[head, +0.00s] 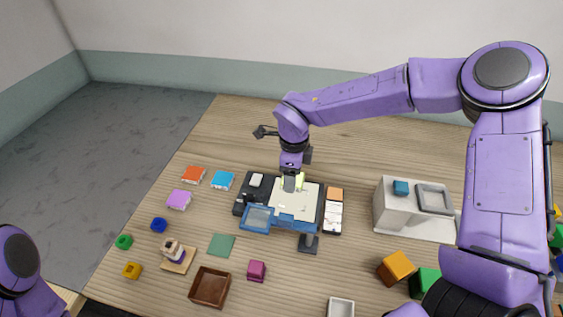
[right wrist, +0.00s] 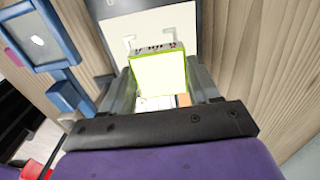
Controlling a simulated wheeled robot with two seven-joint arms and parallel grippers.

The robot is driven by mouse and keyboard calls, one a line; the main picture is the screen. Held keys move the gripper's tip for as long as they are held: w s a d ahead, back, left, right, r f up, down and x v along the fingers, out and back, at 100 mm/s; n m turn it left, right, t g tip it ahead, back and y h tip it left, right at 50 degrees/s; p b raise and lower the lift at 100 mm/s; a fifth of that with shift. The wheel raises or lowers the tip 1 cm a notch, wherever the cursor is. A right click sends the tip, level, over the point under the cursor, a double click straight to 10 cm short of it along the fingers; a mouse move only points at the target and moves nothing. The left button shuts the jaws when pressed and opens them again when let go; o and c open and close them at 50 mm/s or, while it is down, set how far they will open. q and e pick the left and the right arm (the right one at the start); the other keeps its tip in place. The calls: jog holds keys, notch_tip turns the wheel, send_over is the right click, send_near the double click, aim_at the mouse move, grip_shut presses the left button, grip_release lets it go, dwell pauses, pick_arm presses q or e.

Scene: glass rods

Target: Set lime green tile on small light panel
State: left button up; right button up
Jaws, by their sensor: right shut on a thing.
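My right gripper (head: 292,184) is shut on the lime green tile (head: 299,181) at the far part of the small light panel (head: 301,200), a pale board in a dark frame with blue parts at its front. In the right wrist view, the tile (right wrist: 158,75) sits between the two fingers of the gripper (right wrist: 160,90). The pale panel (right wrist: 182,22), with corner marks, shows beyond it. I cannot tell whether the tile touches the panel. Only part of my left arm shows at the lower left; its gripper is out of view.
Orange (head: 193,175), blue (head: 222,181) and lilac (head: 179,200) tiles lie to the left. A green flat tile (head: 221,245), brown tray (head: 209,287) and magenta cube (head: 256,271) lie in front. A white box-like unit (head: 408,221) stands right. The table's far strip is bare.

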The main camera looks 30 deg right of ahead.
aim_at(293, 198)
jog(key=shift+f, duration=0.1)
jog(key=shift+s+f+b, duration=0.1)
jog(key=shift+s+b, duration=0.25)
jog(key=shift+s, duration=0.05)
jog(key=shift+s+f+b, duration=0.25)
jog(key=shift+s+b, duration=0.15)
jog(key=shift+s, duration=0.05)
jog(key=shift+s+f+b, duration=0.2)
jog(key=shift+s+b, duration=0.2)
jog(key=shift+s, duration=0.05)
jog(key=f, duration=0.1)
jog(key=w+f+b, duration=0.1)
jog(key=f, duration=0.1)
jog(key=shift+w+f+b, duration=0.35)
jog(key=shift+b, duration=0.05)
jog(key=shift+s+r, duration=0.15)
jog(key=shift+s, duration=0.25)
jog(key=o, duration=1.2)
jog(key=shift+w, duration=0.2)
pick_arm(q)
jog(key=f, duration=0.2)
jog(key=s+f, duration=0.1)
jog(key=f, duration=0.1)
jog(key=shift+s, duration=0.15)
pick_arm(e)
jog(key=shift+o, duration=0.2)
jog(key=shift+s, duration=0.1)
